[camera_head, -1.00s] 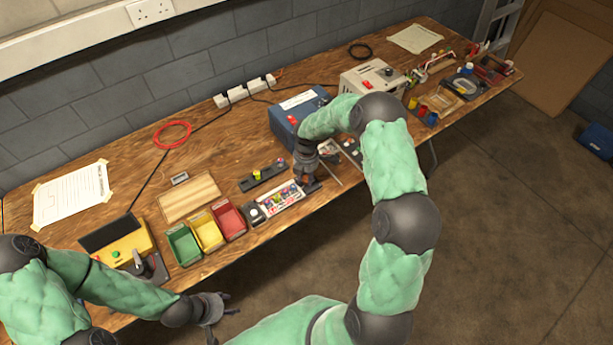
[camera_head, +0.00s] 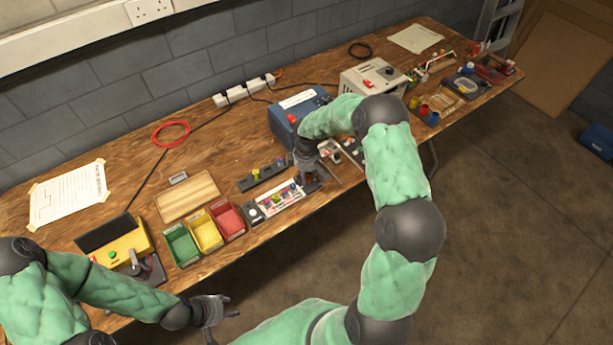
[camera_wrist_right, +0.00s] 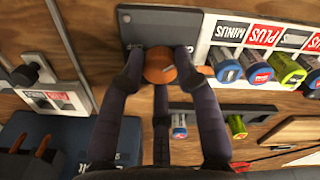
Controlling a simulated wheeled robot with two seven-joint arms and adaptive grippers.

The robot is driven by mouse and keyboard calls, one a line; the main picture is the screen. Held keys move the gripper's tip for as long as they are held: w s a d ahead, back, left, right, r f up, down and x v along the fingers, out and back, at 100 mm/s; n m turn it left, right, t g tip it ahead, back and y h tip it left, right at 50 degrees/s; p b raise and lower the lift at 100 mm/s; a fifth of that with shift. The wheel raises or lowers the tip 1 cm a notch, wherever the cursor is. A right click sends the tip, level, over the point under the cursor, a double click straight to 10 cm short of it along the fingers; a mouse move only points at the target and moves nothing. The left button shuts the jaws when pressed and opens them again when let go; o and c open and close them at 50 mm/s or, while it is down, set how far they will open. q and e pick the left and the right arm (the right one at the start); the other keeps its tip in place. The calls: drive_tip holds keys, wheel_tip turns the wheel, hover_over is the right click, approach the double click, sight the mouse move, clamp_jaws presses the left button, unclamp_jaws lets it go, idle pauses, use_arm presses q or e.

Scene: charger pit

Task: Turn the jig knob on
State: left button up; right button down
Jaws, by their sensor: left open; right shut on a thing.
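The jig knob (camera_wrist_right: 159,66) is a round orange-brown knob with a short pale mark, on a dark grey plate (camera_wrist_right: 143,23) in the right wrist view. My right gripper (camera_wrist_right: 158,72) is shut on it, with dark fingers at its left and right sides and a third finger below it. The plate sits beside a white strip with PLUS and MINUS labels (camera_wrist_right: 262,35) and several batteries. In the head view my right gripper (camera_head: 310,183) is at the right end of this jig (camera_head: 280,198) and hides the knob. My left gripper (camera_head: 222,308) is open and empty, off the table's front edge.
Green (camera_head: 181,245), yellow (camera_head: 206,231) and red (camera_head: 229,219) bins stand left of the jig. A dark battery holder (camera_head: 262,175) lies behind it. A blue box (camera_head: 290,118) stands behind my right gripper. A yellow device (camera_head: 123,249) is at the left.

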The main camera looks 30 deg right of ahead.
drive_tip(key=shift+a+m, duration=0.1)
drive_tip(key=shift+m, duration=0.8)
drive_tip(key=c, duration=0.9)
unclamp_jaws()
wheel_tip(320, 180, up, 12)
drive_tip(key=shift+f, duration=0.1)
